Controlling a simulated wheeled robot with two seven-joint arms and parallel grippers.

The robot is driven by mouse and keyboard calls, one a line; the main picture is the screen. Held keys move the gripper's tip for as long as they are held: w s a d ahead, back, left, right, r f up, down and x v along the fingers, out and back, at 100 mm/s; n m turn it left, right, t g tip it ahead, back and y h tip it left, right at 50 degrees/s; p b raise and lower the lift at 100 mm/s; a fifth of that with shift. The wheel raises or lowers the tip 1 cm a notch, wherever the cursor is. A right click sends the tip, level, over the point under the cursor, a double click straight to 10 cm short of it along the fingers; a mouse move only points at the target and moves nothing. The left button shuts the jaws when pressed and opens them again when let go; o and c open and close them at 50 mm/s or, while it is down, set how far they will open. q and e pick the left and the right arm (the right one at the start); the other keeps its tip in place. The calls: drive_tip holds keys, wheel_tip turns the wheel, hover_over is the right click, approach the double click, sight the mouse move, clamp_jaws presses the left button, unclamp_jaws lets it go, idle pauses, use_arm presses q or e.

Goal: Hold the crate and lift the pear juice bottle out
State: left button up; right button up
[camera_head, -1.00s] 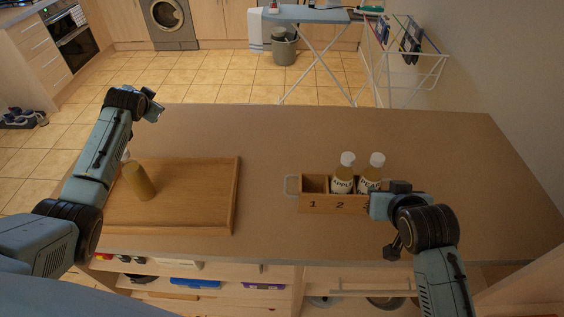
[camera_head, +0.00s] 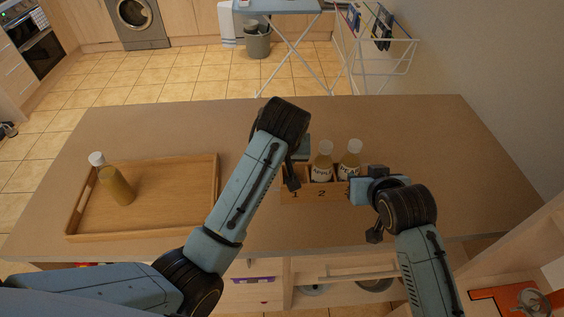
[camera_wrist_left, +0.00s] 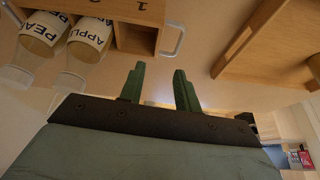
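The wooden crate (camera_head: 309,195) stands on the counter, with numbers 1 and 2 visible on its front. The pear juice bottle (camera_head: 350,161) stands upright in its right part, and the apple juice bottle (camera_head: 322,163) is beside it on the left. The left wrist view shows the labels of the pear bottle (camera_wrist_left: 40,35) and apple bottle (camera_wrist_left: 90,37), plus the crate's end handle (camera_wrist_left: 176,40). My left gripper (camera_wrist_left: 157,76) is open and empty, a little short of that handle. My right gripper (camera_head: 362,190) is at the crate's right end; its fingertips and any grip are unclear.
My left arm crosses the counter between tray and crate. The counter behind the crate is clear.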

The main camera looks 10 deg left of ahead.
sight(281, 179)
use_arm(q)
drive_tip(key=x, duration=1.3)
drive_tip(key=shift+s+d+f, duration=0.3)
drive_tip(key=shift+s+f, duration=0.05)
drive_tip(key=shift+f, duration=0.05)
clamp_jaws()
